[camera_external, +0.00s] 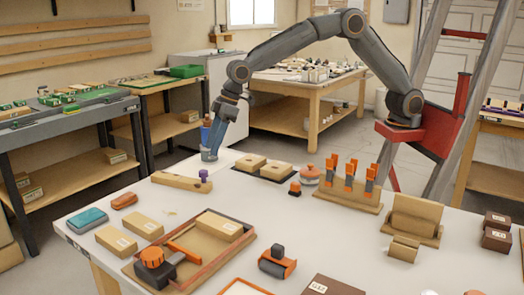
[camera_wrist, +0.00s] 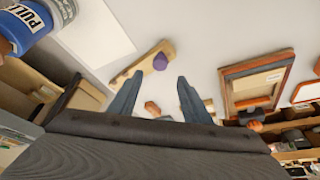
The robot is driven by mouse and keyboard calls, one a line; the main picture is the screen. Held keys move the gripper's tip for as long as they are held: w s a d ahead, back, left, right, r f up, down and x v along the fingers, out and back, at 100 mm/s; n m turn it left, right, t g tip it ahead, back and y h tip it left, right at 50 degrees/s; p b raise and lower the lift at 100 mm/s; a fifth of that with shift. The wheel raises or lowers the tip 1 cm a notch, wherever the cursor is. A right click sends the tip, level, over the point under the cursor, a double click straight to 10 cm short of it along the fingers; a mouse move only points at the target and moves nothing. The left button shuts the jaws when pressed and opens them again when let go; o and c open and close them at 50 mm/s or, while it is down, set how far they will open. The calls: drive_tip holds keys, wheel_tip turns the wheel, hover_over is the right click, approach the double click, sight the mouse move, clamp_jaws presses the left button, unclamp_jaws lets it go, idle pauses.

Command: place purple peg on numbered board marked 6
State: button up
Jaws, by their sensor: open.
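The purple peg (camera_external: 203,174) stands at the right end of a long wooden strip (camera_external: 178,182) near the table's back left edge. In the wrist view the purple peg (camera_wrist: 160,62) is at the upper middle, on the wooden strip (camera_wrist: 145,72). My gripper (camera_external: 213,154) is left of the middle, near the back edge, just behind the peg. In the wrist view my gripper (camera_wrist: 158,90) has its two blue-grey fingers wide apart with nothing between them. Several light wood blocks carry labels, such as one at the left (camera_external: 116,240). I cannot read a 6 on any.
Two wooden boards (camera_external: 250,162) on dark mats lie right of the gripper. An orange-handled peg rack (camera_external: 348,190) and a framed tray (camera_external: 200,240) stand on the table.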

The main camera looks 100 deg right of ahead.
drive_tip(key=s+d+f+g, duration=0.1)
drive_tip(key=s+d+f, duration=0.1)
drive_tip(key=s, duration=1.3)
drive_tip(key=s+d+f+m+g, duration=0.1)
drive_tip(key=s+d, duration=0.3)
drive_tip(key=s, duration=1.2)
drive_tip(key=s+d+f+m+g, duration=0.1)
drive_tip(key=s+d+f, duration=0.3)
drive_tip(key=s, duration=1.2)
drive_tip(key=shift+s+g+h, duration=0.25)
drive_tip(key=shift+g+h, duration=0.15)
drive_tip(key=shift+g, duration=0.4)
drive_tip(key=shift+a, duration=0.2)
